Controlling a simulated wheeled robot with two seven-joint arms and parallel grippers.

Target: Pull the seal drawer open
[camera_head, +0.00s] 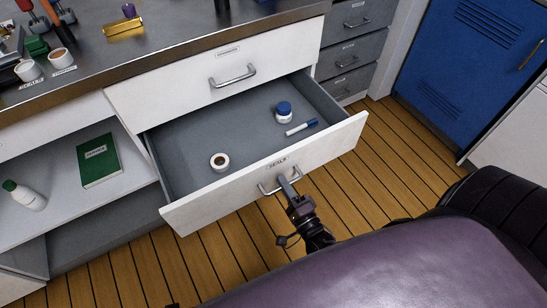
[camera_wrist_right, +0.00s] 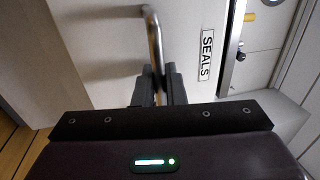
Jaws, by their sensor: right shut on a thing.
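The seal drawer (camera_head: 270,189) has a white front and grey inner walls, and it stands well out from the cabinet. Its label reads SEALS in the right wrist view (camera_wrist_right: 206,55). Inside lie a white jar with a blue lid (camera_head: 284,112), a blue and white marker (camera_head: 301,127) and a roll of tape (camera_head: 219,162). My right gripper (camera_head: 288,184) is shut on the drawer's metal handle (camera_wrist_right: 154,40), with its fingers around the bar. My left gripper is not in view.
A closed white drawer (camera_head: 222,75) is above. The open shelf at left holds a green book (camera_head: 99,160) and a white bottle (camera_head: 24,195). The steel worktop (camera_head: 180,38) carries cups and tools. Wooden floor (camera_head: 380,165) is clear right of the drawer, before a blue cabinet (camera_head: 470,60).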

